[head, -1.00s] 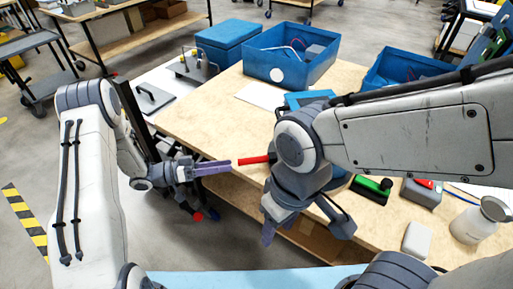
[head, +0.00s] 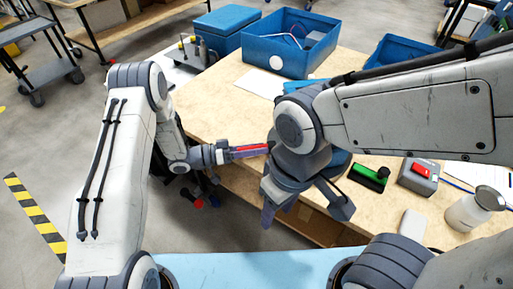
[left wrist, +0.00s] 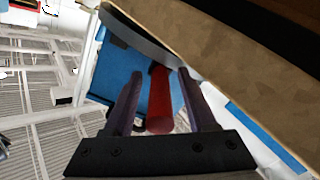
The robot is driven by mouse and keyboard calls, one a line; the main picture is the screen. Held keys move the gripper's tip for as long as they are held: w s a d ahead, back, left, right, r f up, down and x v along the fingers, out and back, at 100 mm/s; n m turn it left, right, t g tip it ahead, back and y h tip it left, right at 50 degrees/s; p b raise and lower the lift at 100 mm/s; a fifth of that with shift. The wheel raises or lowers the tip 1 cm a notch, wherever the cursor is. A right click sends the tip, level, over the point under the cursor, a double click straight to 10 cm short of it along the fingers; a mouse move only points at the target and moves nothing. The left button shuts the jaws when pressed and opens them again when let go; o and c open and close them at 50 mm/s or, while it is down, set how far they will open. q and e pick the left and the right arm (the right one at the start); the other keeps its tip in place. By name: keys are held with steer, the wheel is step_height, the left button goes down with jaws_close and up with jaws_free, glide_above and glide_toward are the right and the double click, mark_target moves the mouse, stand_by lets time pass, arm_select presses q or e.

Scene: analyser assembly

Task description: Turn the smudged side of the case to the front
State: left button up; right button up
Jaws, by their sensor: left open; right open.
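A red bar (head: 252,147) sticks out to the left from behind my right arm at the table's left side. In the left wrist view the red bar (left wrist: 161,97) runs away between the fingers, in front of a blue surface (left wrist: 125,75) with dark fittings. A blue body (head: 339,163) shows partly behind my right gripper; whether it is the case is unclear, and no smudge is visible. My left gripper (head: 262,151) is open, with its fingers on either side of the red bar. My right gripper (head: 306,214) is open and empty, pointing down near the table's front edge.
On the table (head: 235,125) stand a green-and-black part (head: 369,177), a grey box with a red top (head: 419,176), a white block (head: 410,226) and a lidded jar (head: 475,208). Blue bins (head: 289,45) stand behind. My right arm covers the table's middle.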

arm_select(q)
jaws_close()
steer(key=shift+w, duration=0.1)
stand_by(1.2)
